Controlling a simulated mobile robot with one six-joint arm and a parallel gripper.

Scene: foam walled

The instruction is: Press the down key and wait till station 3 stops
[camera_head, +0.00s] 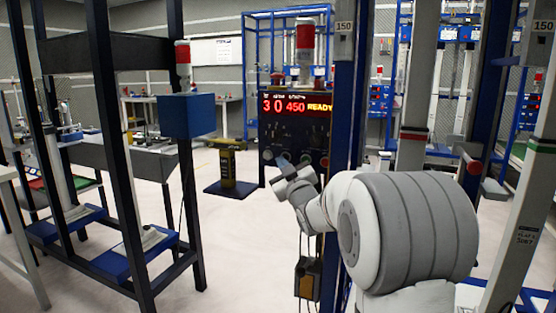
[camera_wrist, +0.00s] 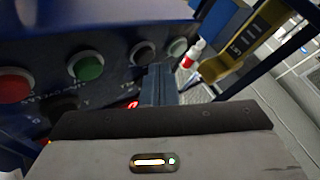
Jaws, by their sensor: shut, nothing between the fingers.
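The station's control panel (camera_head: 292,130) shows a lit display (camera_head: 297,105) reading "30 450 READY". In the wrist view the panel carries a red button (camera_wrist: 14,85), a green button (camera_wrist: 86,66), a dark button (camera_wrist: 143,53) and a pale greenish button (camera_wrist: 177,46). Their labels are too blurred to read, so I cannot tell which is the down key. My gripper (camera_wrist: 157,82) is shut and empty, its tips just below the dark button in the picture. Whether they touch the panel I cannot tell. In the head view my gripper (camera_head: 287,172) is at the panel's lower edge.
A blue post (camera_head: 343,110) stands right of the panel, close to my arm. A yellow and black stand (camera_head: 228,165) is on the floor to its left. A dark frame with a blue box (camera_head: 187,115) stands further left. The floor between them is clear.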

